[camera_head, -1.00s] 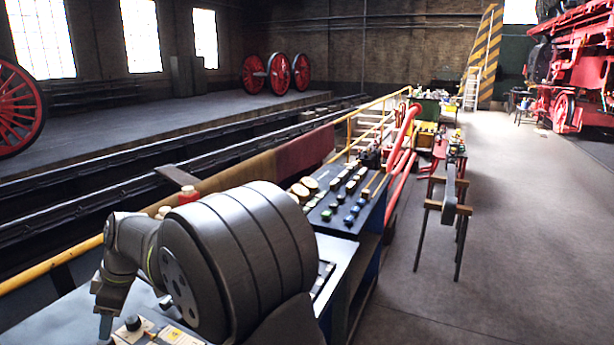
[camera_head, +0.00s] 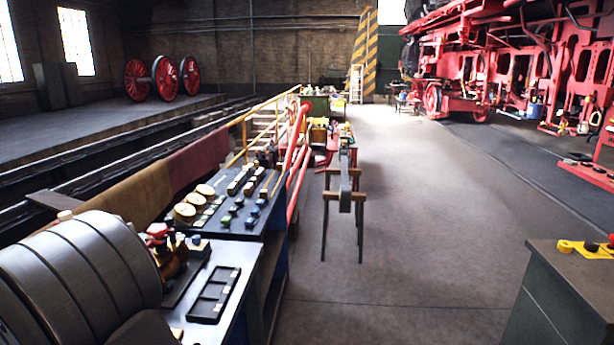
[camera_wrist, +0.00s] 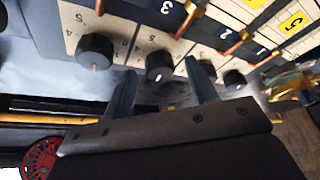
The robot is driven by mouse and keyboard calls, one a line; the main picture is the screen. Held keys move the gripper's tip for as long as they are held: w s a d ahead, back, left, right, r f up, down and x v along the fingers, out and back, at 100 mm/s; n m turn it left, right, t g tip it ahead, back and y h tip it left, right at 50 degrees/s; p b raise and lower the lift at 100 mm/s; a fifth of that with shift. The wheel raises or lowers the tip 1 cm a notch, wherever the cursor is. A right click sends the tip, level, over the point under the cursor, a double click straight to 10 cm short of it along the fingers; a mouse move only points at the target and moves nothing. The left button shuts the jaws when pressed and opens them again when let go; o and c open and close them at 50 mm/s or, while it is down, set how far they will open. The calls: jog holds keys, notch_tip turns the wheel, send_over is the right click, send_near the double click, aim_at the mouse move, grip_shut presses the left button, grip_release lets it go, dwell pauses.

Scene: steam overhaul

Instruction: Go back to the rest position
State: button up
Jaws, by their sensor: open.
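My gripper (camera_wrist: 159,68) shows in the wrist view with its two blue-grey fingers apart and nothing between them. Beyond the fingers is a panel with black knobs (camera_wrist: 95,51), numbered scales and copper-coloured levers (camera_wrist: 188,18). One knob (camera_wrist: 160,67) appears between the fingertips in the picture; the gap to it cannot be told.
A narrow stand (camera_head: 344,190) is on the open floor. A dark cabinet (camera_head: 560,300) is at the lower right. A yellow railing (camera_head: 262,112) runs along the pit.

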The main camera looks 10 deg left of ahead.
jog(key=v, duration=1.6)
jog(key=x, duration=1.7)
jog(key=shift+f, duration=0.1)
jog(key=shift+s+d+r+m, duration=0.1)
jog(key=shift+r+m, duration=0.15)
jog(key=shift+m, duration=0.45)
jog(key=m+t+y, duration=0.1)
jog(key=m+t, duration=0.1)
jog(key=m, duration=0.2)
jog(key=shift+s, duration=0.1)
jog(key=shift+s+m+t, duration=0.15)
jog(key=shift+m+t, duration=0.55)
jog(key=shift+m, duration=1.3)
jog(key=shift+v, duration=2.75)
